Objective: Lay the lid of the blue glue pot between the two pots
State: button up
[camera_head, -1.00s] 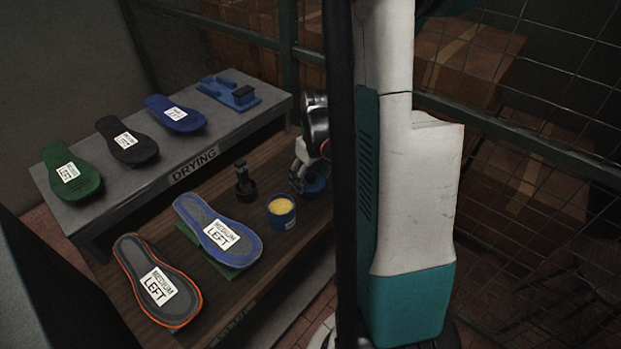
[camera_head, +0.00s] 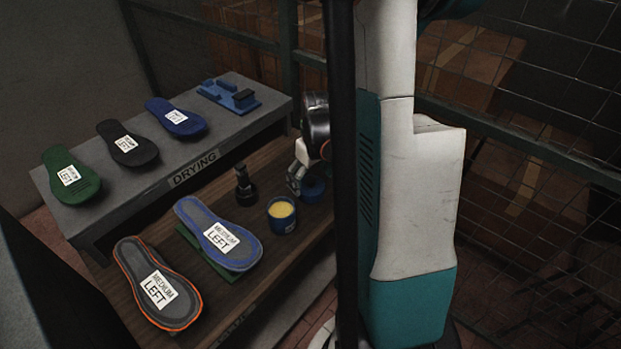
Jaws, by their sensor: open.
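The open blue glue pot (camera_head: 281,218) stands on the wooden bench, with pale yellow glue showing inside. A small black pot-like thing (camera_head: 245,188) with an upright top stands to its left and a little farther back. A round blue piece (camera_head: 314,190), which looks like the lid, is on the bench to the right of and behind the glue pot. My gripper (camera_head: 297,180) is open, low at the left side of this blue piece. Part of the blue piece is hidden behind my gripper, and I cannot tell whether they touch.
A blue-rimmed insole (camera_head: 190,212) on a green block and an orange-rimmed insole (camera_head: 127,258) lie at the front left. The grey drying shelf (camera_head: 215,140) behind holds green, black and blue insoles and a blue fixture (camera_head: 232,97). A dark post (camera_head: 345,200) blocks part of the view.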

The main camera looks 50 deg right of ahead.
aim_at(314, 183)
notch_tip(314, 183, up, 12)
jog(key=s+p, duration=0.1)
jog(key=p, duration=0.2)
jog(key=shift+s+f+p, duration=0.25)
jog(key=shift+p, duration=0.05)
